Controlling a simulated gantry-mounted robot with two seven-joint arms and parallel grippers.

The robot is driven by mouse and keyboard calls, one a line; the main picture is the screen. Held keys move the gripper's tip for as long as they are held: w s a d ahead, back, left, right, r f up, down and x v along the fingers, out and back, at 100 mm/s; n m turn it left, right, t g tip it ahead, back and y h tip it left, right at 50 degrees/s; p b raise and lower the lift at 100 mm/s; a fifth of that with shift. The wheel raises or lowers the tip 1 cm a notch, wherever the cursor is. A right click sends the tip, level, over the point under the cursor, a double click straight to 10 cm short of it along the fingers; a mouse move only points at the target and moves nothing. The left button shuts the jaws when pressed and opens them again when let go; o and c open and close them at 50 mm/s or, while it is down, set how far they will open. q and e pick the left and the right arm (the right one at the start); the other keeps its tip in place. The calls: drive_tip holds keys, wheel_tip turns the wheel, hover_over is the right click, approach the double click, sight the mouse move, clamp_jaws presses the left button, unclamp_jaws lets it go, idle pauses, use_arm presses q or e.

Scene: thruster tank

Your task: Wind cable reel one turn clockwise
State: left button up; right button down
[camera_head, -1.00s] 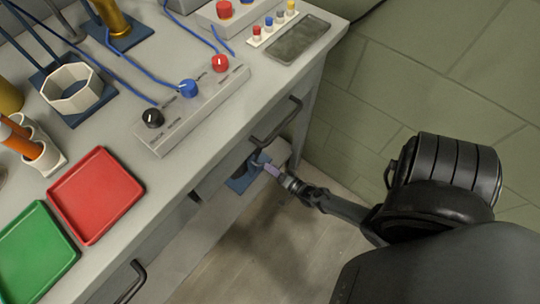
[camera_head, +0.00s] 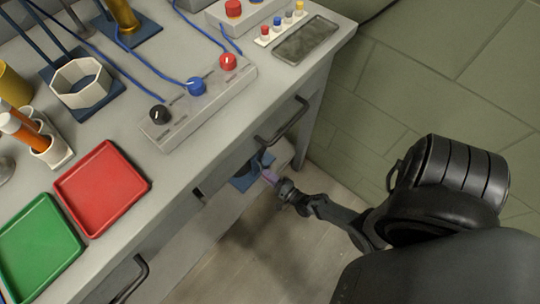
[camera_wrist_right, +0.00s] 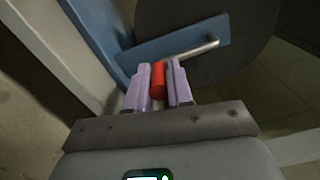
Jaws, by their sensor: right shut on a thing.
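The cable reel shows in the right wrist view as a dark grey disc (camera_wrist_right: 250,60) with a blue crank arm (camera_wrist_right: 165,52) across its face. A red crank handle (camera_wrist_right: 158,84) stands between the two pale purple fingers of my right gripper (camera_wrist_right: 158,88), which is shut on it. In the head view, the reel (camera_head: 284,151) sits low under the bench front, mostly hidden by the bench, near a blue part (camera_head: 243,184). My right gripper (camera_head: 269,176) is at its front side. My left gripper is not in view.
The bench drawer handle (camera_head: 281,122) juts out just above my right gripper. On the bench top are a knob panel (camera_head: 205,105), a red tray (camera_head: 100,187), a green tray (camera_head: 38,245) and a white octagonal ring (camera_head: 82,82). The floor to the right is clear.

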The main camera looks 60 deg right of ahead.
idle(0.4)
drive_tip(key=c, duration=1)
unclamp_jaws()
drive_tip(key=shift+s+a, duration=0.15)
drive_tip(key=shift+s, duration=0.35)
drive_tip(key=shift+p+v, duration=1.1)
drive_tip(key=shift+v, duration=3.8)
